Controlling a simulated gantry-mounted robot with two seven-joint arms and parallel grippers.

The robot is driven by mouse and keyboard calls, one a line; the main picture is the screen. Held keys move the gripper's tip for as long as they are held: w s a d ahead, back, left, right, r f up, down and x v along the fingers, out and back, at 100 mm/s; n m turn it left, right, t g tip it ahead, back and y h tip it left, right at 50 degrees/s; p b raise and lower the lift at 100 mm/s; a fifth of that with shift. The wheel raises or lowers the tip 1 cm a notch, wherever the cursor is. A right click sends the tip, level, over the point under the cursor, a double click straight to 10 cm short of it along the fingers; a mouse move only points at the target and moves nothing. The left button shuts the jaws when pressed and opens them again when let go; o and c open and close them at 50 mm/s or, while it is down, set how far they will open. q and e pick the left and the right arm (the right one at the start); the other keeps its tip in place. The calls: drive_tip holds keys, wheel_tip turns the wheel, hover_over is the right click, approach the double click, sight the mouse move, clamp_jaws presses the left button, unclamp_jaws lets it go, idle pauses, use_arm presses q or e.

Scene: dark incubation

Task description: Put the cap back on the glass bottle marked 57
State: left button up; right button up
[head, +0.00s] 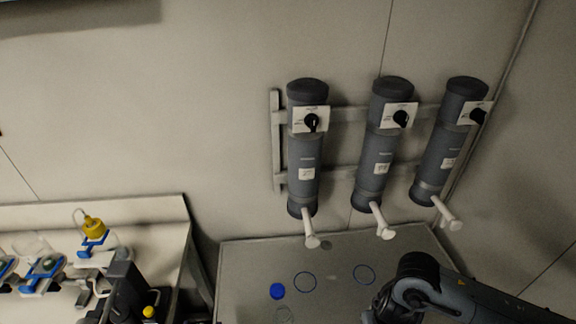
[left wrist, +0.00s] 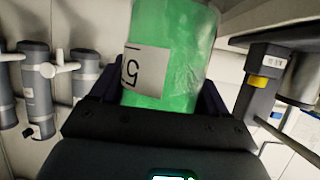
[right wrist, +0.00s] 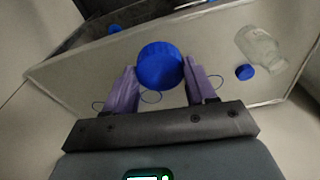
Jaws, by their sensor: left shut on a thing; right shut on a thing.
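In the left wrist view my left gripper (left wrist: 160,100) is shut on a glass bottle (left wrist: 185,45) filled with bright green. In the right wrist view my right gripper (right wrist: 162,88) is shut on a blue cap (right wrist: 160,65), held above a grey table. The gap between cap and green bottle does not show in any view. In the head view my right arm comes in at the lower right; neither gripper shows clearly there.
The grey table (head: 245,260) carries a loose blue cap (head: 277,291) and ring marks. Grey cylinders (head: 304,165) with white spouts hang on the wall above. A bench (head: 130,215) with flasks is at left.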

use_arm(q)
drive_tip(key=shift+r, duration=0.15)
use_arm(e)
drive_tip(key=shift+s+r, duration=0.25)
drive_tip(key=shift+r, duration=0.05)
use_arm(q)
drive_tip(key=shift+d, duration=0.1)
drive_tip(key=d+r+m+g+h, duration=0.1)
drive_tip(key=d+r+m+h, duration=0.3)
drive_tip(key=d, duration=0.3)
drive_tip(key=w+d+r+m+g+h, duration=0.1)
drive_tip(key=d+r+m+g+h, duration=0.1)
drive_tip(key=d+r+m+h, duration=0.2)
drive_tip(key=shift+d+r+h, duration=0.4)
drive_tip(key=shift+d+r, duration=0.85)
drive_tip(key=shift+d, duration=0.95)
use_arm(e)
drive_tip(key=shift+a, duration=0.1)
